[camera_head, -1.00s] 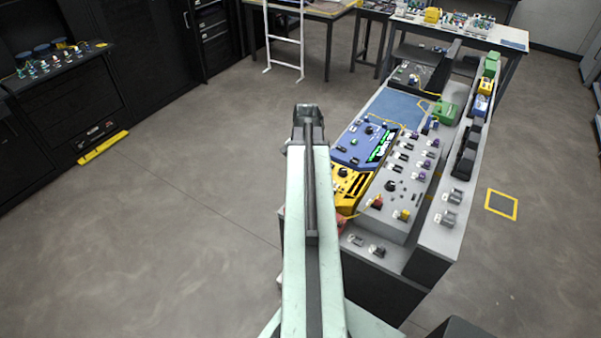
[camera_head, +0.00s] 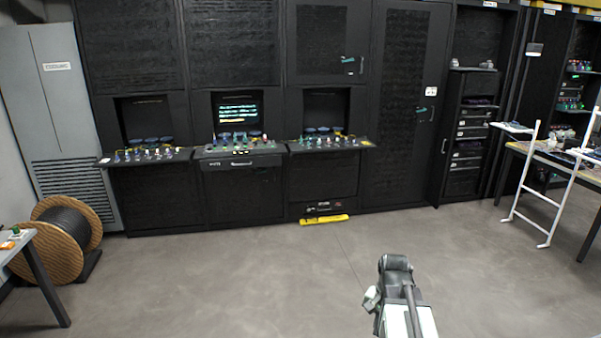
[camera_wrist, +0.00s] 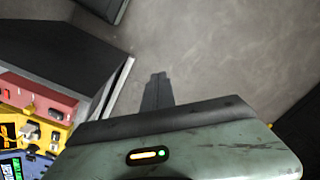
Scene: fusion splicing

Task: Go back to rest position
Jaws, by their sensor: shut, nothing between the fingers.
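My gripper (camera_wrist: 157,77) shows in the wrist view as two dark fingers together, with nothing between them. It hangs over bare grey floor, beside the edge of a workbench. In the head view my arm's end (camera_head: 396,264) shows at the lower right, above the floor; the fingers cannot be made out there. In the wrist view a red unit (camera_wrist: 38,97), a yellow unit (camera_wrist: 38,128) and part of a blue unit (camera_wrist: 25,165) sit at the left, apart from the gripper.
Black cabinets with control consoles (camera_head: 240,149) line the back wall. A wooden cable reel (camera_head: 62,238) stands at the left, near a table (camera_head: 40,275). A white ladder-like frame (camera_head: 540,190) stands at the right by another table. The floor between is clear.

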